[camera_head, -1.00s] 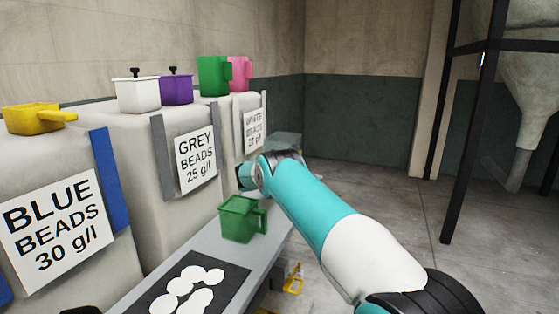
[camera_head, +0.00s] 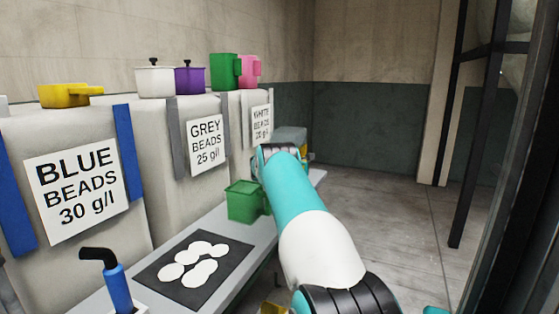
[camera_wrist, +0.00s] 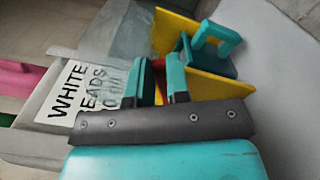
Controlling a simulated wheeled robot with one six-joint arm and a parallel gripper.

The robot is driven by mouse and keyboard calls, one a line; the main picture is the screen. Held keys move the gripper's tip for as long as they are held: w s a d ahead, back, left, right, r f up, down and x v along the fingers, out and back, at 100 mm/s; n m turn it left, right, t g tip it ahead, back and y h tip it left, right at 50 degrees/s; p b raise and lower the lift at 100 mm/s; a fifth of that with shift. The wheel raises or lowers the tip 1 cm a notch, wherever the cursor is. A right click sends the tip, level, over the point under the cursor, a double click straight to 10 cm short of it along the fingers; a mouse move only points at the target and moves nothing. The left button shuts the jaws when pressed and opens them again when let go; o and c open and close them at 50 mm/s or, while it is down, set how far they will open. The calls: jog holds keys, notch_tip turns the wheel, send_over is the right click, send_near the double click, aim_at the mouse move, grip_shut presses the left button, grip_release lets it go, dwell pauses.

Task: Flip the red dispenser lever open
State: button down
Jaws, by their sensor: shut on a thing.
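In the wrist view my gripper (camera_wrist: 158,92) reaches in from the bottom with its two teal-edged fingers close together. A small red-orange piece (camera_wrist: 159,66) shows between the fingers, and they are shut on it; it looks like the red lever, mostly hidden by the fingers. Right beside it are yellow plates (camera_wrist: 218,87) and a teal handle-shaped part (camera_wrist: 216,38), which look like the dispenser. In the head view my arm hides the fingers and the lever, and a grey-teal box (camera_head: 291,134) shows just behind the wrist.
The WHITE BEADS sign (camera_wrist: 75,98) is left of the fingers. A green jug (camera_head: 242,203) and a dark mat (camera_head: 160,272) with white discs lie on the grey bench. A blue pump (camera_head: 117,289) stands in front. Open floor lies right of my arm.

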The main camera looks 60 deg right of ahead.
jog(key=shift+f, duration=0.1)
jog(key=c, duration=1.1)
grip_release()
notch_tip(320, 180, up, 20)
jog(key=shift+r, duration=0.1)
